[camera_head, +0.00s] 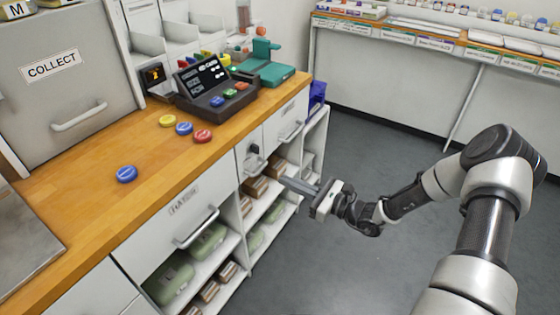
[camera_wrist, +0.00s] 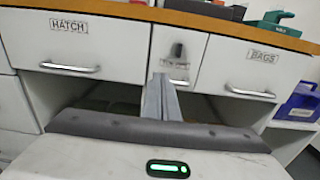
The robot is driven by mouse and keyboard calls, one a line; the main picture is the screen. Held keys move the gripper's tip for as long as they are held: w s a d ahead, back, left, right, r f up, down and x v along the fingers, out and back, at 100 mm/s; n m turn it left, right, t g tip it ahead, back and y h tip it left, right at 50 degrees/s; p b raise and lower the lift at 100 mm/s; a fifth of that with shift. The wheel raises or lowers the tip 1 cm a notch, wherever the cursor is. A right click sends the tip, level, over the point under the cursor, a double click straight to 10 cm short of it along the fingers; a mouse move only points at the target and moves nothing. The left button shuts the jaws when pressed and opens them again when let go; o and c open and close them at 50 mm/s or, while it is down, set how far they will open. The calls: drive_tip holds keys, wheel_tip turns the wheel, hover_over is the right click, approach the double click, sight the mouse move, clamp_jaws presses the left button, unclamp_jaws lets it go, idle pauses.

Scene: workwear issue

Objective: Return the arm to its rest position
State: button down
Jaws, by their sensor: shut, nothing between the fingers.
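My arm reaches in from the right side of the head view, bent at its elbow. My gripper (camera_head: 286,182) is shut and empty, with its fingers pointing left toward the counter front, near a small panel with a dark knob or lock (camera_head: 254,150). In the wrist view the two grey fingers (camera_wrist: 160,82) are pressed together in front of that panel (camera_wrist: 178,52). Whether the fingertips touch the counter front cannot be told.
The wooden counter (camera_head: 90,215) bears several coloured discs, a dark console (camera_head: 215,92) and a teal device (camera_head: 265,68). Drawers labelled HATCH (camera_wrist: 70,50) and BAGS (camera_wrist: 262,75) flank the panel. Open shelves hold boxes and green bundles (camera_head: 168,282). The grey floor (camera_head: 340,245) is clear.

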drive_tip(key=s+r+n+g+h, duration=0.5)
drive_tip(key=s+r+n+g, duration=0.6)
drive_tip(key=s+n, duration=0.4)
drive_tip(key=s+d+r+n+t+h, duration=0.85)
drive_tip(key=s+d+r+h, duration=0.4)
drive_tip(key=r, duration=0.45)
wheel_tip(320, 180, up, 19)
drive_tip(key=d+y+p, duration=0.1)
drive_tip(key=y+p, duration=0.1)
drive_tip(key=p, duration=1.7)
drive_tip(key=shift+s+d+g+p, duration=0.25)
drive_tip(key=shift+s+g+p, duration=0.05)
drive_tip(key=shift+s+g, duration=0.15)
drive_tip(key=shift+r+n, duration=0.1)
drive_tip(key=shift+n, duration=0.15)
